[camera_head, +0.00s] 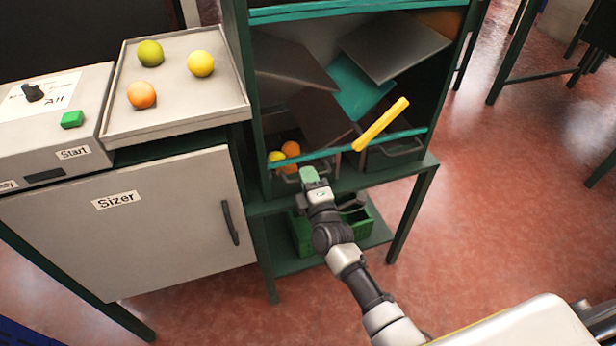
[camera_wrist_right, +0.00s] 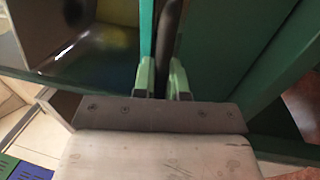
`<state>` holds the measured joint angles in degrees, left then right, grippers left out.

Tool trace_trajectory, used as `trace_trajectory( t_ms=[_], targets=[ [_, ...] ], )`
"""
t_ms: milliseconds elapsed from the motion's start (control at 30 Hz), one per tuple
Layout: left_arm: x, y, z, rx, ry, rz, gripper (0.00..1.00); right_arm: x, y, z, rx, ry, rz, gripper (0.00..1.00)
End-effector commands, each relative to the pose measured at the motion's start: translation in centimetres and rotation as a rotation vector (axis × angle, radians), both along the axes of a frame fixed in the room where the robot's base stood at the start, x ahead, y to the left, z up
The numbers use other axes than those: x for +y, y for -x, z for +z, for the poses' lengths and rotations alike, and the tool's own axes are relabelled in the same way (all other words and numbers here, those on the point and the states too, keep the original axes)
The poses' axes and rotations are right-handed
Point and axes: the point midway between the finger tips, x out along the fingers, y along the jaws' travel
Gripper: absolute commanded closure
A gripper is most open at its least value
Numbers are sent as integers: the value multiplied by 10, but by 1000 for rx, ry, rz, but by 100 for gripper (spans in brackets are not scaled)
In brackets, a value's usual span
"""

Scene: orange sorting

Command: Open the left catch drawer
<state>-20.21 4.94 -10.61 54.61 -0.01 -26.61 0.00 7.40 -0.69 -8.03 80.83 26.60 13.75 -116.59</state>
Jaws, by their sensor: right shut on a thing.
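The left catch drawer (camera_head: 283,186) sits low in the dark green rack, behind the teal rail, with a yellow fruit (camera_head: 276,157) and oranges (camera_head: 291,149) showing in it. My right gripper (camera_head: 309,176) is at the drawer's front, and its green fingers also show in the right wrist view (camera_wrist_right: 163,78). They are shut on a dark bar (camera_wrist_right: 169,35), which looks like the drawer handle. The gripper hides much of the handle in the head view. The drawer looks pushed in. My left gripper is out of view.
The right catch drawer (camera_head: 396,152) is beside it, under a yellow bar (camera_head: 380,125). A green crate (camera_head: 303,232) stands on the shelf below. The sizer cabinet (camera_head: 130,220) and a fruit tray (camera_head: 175,120) are at left.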

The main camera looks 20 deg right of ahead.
Motion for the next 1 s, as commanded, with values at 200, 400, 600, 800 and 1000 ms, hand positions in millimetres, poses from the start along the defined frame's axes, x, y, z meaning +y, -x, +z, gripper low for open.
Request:
trace_trajectory(
  t_ms=[200,400,600,800,1000],
  targets=[
    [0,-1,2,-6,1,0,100,0,2,0,2,0,0,100],
    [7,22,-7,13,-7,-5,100,0,12,1,4,1,1,100],
    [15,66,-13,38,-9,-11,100,-1,32,2,6,2,2,100],
    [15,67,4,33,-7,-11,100,-1,57,2,6,1,2,100],
    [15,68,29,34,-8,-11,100,-3,97,4,11,2,2,100]
  ],
)
